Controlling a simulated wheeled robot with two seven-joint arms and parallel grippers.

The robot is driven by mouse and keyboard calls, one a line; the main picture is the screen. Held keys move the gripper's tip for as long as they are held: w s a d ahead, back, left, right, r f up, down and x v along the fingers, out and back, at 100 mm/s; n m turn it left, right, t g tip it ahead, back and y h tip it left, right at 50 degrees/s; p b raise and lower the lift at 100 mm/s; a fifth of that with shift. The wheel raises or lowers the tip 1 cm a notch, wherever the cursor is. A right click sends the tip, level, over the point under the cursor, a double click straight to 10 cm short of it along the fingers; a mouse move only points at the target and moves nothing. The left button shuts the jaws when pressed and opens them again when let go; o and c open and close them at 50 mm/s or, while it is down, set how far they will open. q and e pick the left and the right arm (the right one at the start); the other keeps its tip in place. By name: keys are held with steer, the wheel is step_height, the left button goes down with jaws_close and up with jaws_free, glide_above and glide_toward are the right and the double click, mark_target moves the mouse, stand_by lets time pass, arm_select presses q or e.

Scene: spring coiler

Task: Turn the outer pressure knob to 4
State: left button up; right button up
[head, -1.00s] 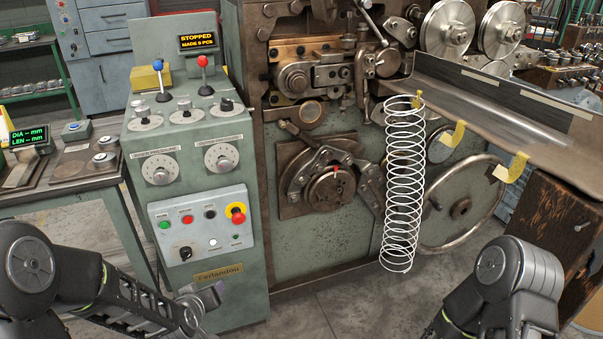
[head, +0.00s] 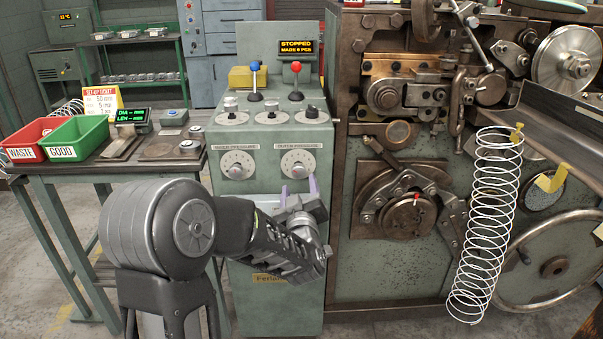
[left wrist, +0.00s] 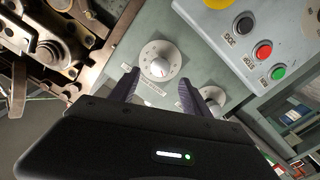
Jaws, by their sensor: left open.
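In the left wrist view a gap shows between both fingers (left wrist: 158,82) and the knob; no contact is visible. The dial's numbers are too small to read. My right gripper is out of view.
A second pressure knob (head: 237,165) sits left of the outer one. Dials and blue and red levers (head: 296,78) stand above. Coloured buttons (left wrist: 263,51) are on the panel below. The display (head: 296,47) reads stopped. A long spring (head: 484,225) hangs at the right.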

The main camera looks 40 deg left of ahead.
mark_target(299, 173)
arm_select(q)
steer(key=x, duration=0.7)
steer(key=shift+w+a, duration=0.25)
jaws_close()
stand_by(0.4)
